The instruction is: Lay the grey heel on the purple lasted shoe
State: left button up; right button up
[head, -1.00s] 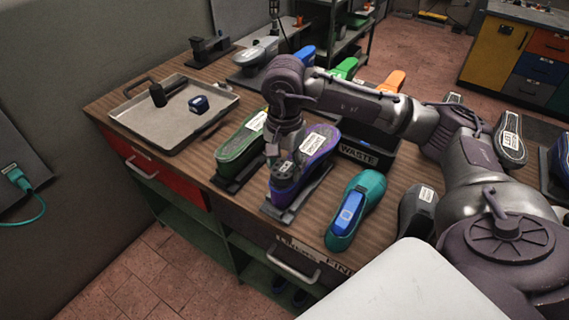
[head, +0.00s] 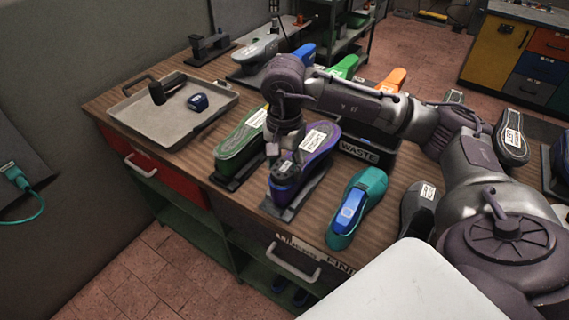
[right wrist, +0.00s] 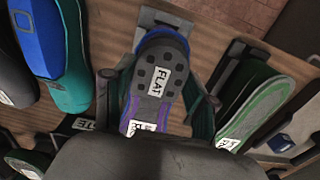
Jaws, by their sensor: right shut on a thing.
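The purple lasted shoe (head: 305,172) lies sole up on a stand near the bench's front edge. In the right wrist view its purple rim (right wrist: 167,108) shows below the grey heel (right wrist: 146,75). The heel is dark grey with round dots and a label reading FLAT, and lies over the shoe's heel end. I cannot tell whether any gap is left under it. My right gripper (head: 281,158) points down over that end, also in the wrist view (right wrist: 158,88), with a finger on each side, shut on the heel. My left gripper is out of view.
A green shoe (head: 240,146) stands close on the left, and a teal shoe with a blue part (head: 352,212) on the right. A WASTE bin (head: 358,152) is behind. A grey tray (head: 150,130) with a hammer and a small blue item is at the left.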

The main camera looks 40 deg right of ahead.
jog(key=shift+f, duration=0.15)
jog(key=o, duration=1.3)
jog(key=shift+c, duration=0.2)
notch_tip(320, 180, up, 12)
